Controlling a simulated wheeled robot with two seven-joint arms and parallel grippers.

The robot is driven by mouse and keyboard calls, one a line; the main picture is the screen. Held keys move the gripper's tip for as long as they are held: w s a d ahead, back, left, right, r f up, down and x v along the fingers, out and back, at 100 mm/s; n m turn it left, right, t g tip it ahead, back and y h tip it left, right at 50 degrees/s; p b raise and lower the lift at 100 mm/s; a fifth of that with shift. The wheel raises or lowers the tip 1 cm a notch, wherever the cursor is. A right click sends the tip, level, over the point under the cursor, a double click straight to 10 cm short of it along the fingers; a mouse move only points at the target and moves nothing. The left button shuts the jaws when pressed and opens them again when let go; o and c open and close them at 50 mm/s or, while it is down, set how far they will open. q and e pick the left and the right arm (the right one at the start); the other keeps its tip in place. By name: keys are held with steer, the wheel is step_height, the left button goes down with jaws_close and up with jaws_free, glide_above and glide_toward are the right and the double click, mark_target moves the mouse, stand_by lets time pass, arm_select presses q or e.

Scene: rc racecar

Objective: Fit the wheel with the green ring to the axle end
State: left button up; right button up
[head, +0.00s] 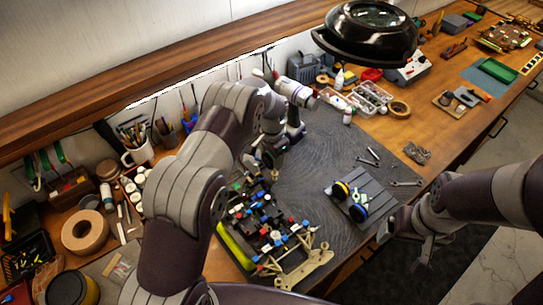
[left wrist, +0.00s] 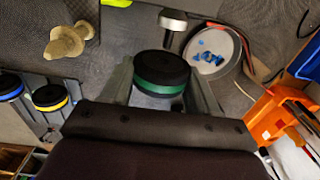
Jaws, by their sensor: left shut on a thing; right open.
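My left gripper (head: 262,160) is shut on the black wheel with the green ring (left wrist: 161,76). In the left wrist view the wheel sits between the fingers of the left gripper (left wrist: 163,90). In the head view this wheel is mostly hidden by the gripper, above the mat behind the car chassis (head: 262,222). The chassis stands at the front of the mat with its many coloured parts. I cannot make out the bare axle end clearly. My right gripper (head: 424,246) is open and empty, low at the right near the table's front edge.
A grey rack (head: 378,197) holds a yellow-ringed wheel (head: 341,191) and a blue-ringed wheel (head: 358,212). Wrenches (head: 405,184) lie beyond it. The mat's middle is clear.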

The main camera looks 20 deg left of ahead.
arm_select(q)
steer(key=shift+s+a, duration=0.2)
steer(key=shift+s, duration=0.05)
steer(key=shift+s+a+p, duration=0.2)
steer(key=shift+s+p, duration=0.05)
steer(key=shift+p, duration=0.05)
steer(key=shift+s+a+p, duration=0.35)
steer(key=shift+s+a, duration=0.25)
steer(key=shift+s, duration=0.15)
steer(key=o, duration=1.1)
steer(key=r+b, duration=0.2)
steer(key=r, duration=0.4)
steer(key=r+b, duration=0.2)
steer(key=r, duration=0.4)
steer(key=shift+s+d+r, duration=0.1)
steer(key=shift+d+r, duration=0.1)
steer(key=shift+r, duration=0.15)
